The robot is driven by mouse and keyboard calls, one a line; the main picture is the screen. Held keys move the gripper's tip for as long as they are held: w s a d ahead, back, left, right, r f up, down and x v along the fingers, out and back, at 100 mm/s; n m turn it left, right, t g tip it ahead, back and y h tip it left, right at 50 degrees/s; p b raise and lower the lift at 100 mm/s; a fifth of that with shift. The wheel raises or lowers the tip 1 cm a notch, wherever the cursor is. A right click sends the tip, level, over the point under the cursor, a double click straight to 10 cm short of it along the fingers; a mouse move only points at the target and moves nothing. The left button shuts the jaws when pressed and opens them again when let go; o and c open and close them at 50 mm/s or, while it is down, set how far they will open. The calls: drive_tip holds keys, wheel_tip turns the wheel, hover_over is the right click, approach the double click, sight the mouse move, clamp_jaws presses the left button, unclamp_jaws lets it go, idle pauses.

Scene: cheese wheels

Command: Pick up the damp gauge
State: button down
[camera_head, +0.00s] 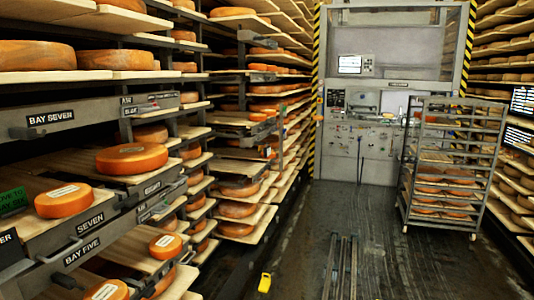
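A small yellow object (265,282) lies on the dark floor near the bottom of the picture, close to the foot of the left shelving. It may be the damp gauge, but it is too small to tell for sure. No other thing in view is clearly a damp gauge. My gripper is not in view, so its position relative to the yellow object does not show.
Shelves of cheese wheels (131,158) line the left side, some boards jutting toward the aisle. Rails (341,265) run along the wet floor. A wheeled rack (452,165) stands at right. A grey machine (385,100) closes the far end. The mid-aisle floor is mostly clear.

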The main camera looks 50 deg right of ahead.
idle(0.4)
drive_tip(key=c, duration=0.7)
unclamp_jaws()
